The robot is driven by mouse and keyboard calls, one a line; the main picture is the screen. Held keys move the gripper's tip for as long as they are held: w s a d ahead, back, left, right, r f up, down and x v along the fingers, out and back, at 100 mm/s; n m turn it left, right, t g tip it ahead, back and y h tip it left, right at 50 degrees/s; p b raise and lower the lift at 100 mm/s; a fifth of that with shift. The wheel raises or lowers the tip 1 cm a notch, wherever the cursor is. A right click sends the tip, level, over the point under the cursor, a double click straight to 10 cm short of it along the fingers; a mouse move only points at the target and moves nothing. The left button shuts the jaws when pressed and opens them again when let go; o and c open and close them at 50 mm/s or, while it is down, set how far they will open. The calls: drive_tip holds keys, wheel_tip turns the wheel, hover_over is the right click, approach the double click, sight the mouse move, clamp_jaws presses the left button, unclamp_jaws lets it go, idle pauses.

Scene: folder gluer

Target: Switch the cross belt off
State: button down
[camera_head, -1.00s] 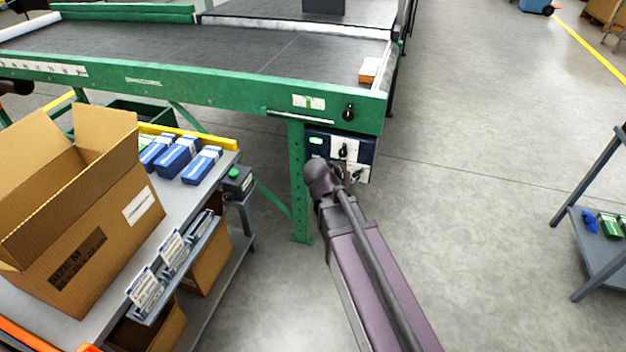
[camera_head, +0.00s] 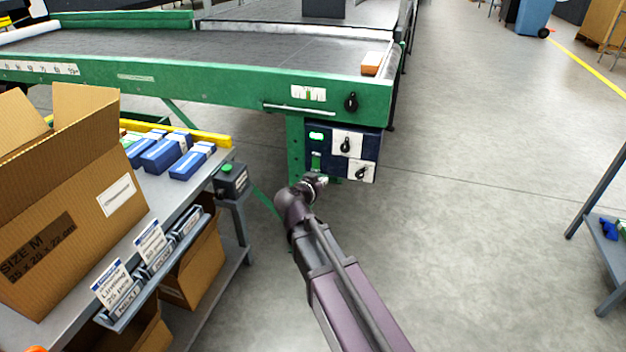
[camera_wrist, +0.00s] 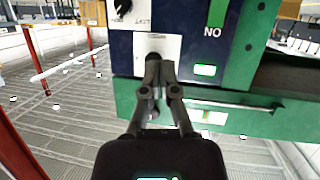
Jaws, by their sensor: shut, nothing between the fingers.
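A dark blue switch box (camera_head: 372,147) hangs under the green conveyor frame. It has a lit green lamp (camera_head: 316,136) and two white plates, each with a black rotary knob: an upper knob (camera_head: 345,145) and a lower knob (camera_head: 361,173). My gripper (camera_head: 316,182) is just below and left of the box in the head view. The wrist view looks upside down; there my shut, empty gripper (camera_wrist: 161,72) overlaps a white plate (camera_wrist: 170,43) and hides most of its knob. Another knob (camera_wrist: 122,7) and the lit lamp (camera_wrist: 205,70) show there. I cannot tell whether the gripper touches anything.
A bench with a cardboard box (camera_head: 75,200), blue packs and a green-button box (camera_head: 230,180) stands left. Floor to the right is clear up to a grey shelf (camera_head: 598,240).

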sight(315, 167)
drive_tip(key=w+a+f+t+y+b, duration=0.1)
drive_tip(key=w+a+f+t+b, duration=0.1)
drive_tip(key=a+b, duration=0.4)
drive_tip(key=shift+a+f+n+t+b, duration=0.35)
drive_tip(key=shift+f+t+b, duration=0.35)
drive_tip(key=shift+f, duration=0.7)
drive_tip(key=shift+w, duration=0.15)
drive_tip(key=b+x, duration=0.1)
drive_tip(key=x, duration=1.3)
drive_tip(key=shift+a+f+b, duration=0.1)
drive_tip(key=shift+f+b, duration=0.05)
drive_tip(key=shift+b, duration=0.25)
drive_tip(key=shift+w, duration=0.1)
drive_tip(key=shift+w+f, duration=0.1)
drive_tip(key=shift+w, duration=0.15)
